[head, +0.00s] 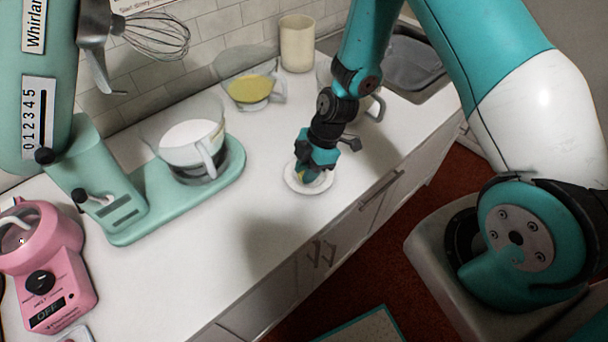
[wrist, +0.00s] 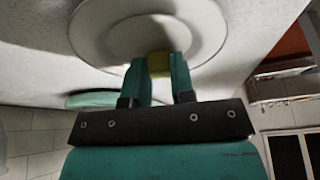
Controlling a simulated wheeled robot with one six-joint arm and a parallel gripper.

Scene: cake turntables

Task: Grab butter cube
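The butter cube (wrist: 159,64) is yellow and lies between my two fingertips in the wrist view. It fills the gap between them, and the fingers hide its sides. A small bit of yellow (head: 301,174) shows beside the fingers in the head view. The cube is at a small white plate (head: 293,187), whose round rim also fills the top of the wrist view (wrist: 95,30). I cannot tell if the cube is touching the plate. My gripper (head: 310,175) points down over the plate, its fingers closed around the cube.
A green stand mixer with a glass bowl (head: 190,145) stands left of the plate. A bowl of yellow contents (head: 250,90) and a cream cup (head: 297,45) are at the back. A pink appliance (head: 45,265) is far left. The counter's front edge is close to the plate.

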